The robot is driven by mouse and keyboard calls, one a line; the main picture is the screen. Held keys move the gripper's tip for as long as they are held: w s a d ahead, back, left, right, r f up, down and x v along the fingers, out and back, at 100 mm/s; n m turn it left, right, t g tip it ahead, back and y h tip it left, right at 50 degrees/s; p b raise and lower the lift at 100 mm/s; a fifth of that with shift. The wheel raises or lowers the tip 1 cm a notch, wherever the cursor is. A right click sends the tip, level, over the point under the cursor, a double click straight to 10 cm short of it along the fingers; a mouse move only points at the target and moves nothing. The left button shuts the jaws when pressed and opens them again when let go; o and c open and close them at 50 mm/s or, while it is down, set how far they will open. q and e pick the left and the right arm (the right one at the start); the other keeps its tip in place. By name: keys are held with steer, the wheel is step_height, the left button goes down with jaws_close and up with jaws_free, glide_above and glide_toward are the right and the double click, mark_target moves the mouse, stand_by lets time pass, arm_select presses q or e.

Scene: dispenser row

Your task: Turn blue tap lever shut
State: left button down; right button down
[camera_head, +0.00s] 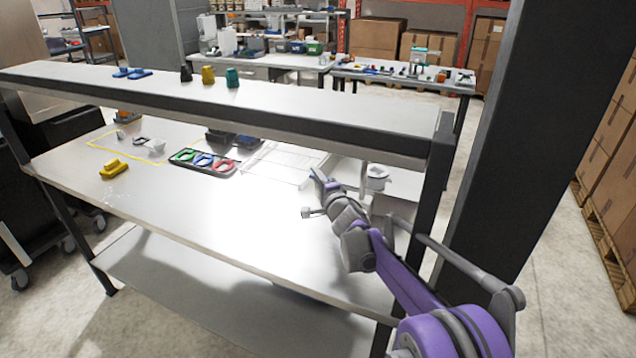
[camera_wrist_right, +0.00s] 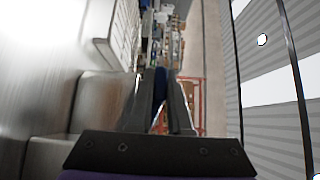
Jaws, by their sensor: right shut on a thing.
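My right gripper (camera_head: 320,178) reaches in from the lower right, at the right end of the workbench. In the right wrist view its two dark fingers (camera_wrist_right: 158,95) are closed around a small blue piece (camera_wrist_right: 160,84), which looks like the blue tap lever. A bit of blue also shows at the fingertips in the head view. The tap body and the lever's angle are hidden by the fingers and wrist. My left gripper is not in view.
A dark tray with green, blue and red rings (camera_head: 203,161) lies mid-bench beside a white wire rack (camera_head: 275,162). A yellow piece (camera_head: 114,169) lies at left. A raised shelf (camera_head: 300,112) spans above the bench. A white container (camera_head: 376,178) stands right of my gripper. The front bench is clear.

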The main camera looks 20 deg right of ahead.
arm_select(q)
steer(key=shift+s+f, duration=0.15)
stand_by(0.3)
arm_select(e)
steer(key=c, duration=1.1)
jaws_free()
steer(key=shift+a, duration=0.1)
steer(key=shift+r, duration=0.1)
